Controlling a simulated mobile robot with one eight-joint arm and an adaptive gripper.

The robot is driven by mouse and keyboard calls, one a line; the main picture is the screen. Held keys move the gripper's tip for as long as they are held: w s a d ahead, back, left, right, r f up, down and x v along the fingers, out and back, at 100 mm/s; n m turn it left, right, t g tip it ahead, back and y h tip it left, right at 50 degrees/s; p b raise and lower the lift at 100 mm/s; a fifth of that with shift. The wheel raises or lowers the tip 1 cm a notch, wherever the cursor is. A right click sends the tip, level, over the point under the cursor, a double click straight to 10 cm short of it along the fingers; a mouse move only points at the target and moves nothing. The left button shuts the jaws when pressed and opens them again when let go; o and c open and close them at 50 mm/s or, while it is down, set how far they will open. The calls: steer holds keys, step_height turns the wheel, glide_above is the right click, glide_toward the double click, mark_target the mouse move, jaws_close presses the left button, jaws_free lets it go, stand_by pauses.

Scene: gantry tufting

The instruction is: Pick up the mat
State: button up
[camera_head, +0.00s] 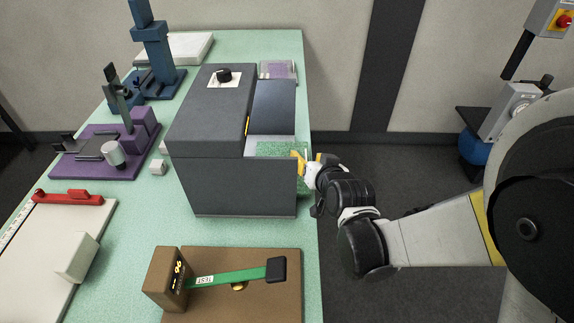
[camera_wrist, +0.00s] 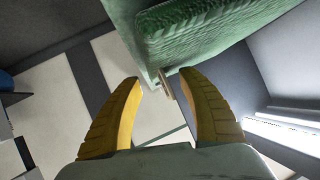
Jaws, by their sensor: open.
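The green textured mat (camera_head: 278,149) lies in the low front bay of the dark grey machine (camera_head: 235,180), near the table's right edge. My gripper (camera_head: 308,160) is at the mat's right end, with its yellow fingers apart. In the wrist view, the mat (camera_wrist: 205,25) fills the top, beyond the fingertips. My open gripper (camera_wrist: 160,78) has a small pale tab (camera_wrist: 168,86) near its right fingertip. I cannot tell whether the tab belongs to the mat or whether a finger touches it. No mat is held between the fingers.
The machine's tall body stands directly left of the gripper. A brown board (camera_head: 250,300) with a green lever lies in front. A purple fixture (camera_head: 95,160) and blue stand (camera_head: 155,60) are farther left. Floor right of the table is open around my arm.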

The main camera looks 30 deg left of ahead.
jaws_close()
steer(key=shift+r, duration=0.1)
stand_by(0.3)
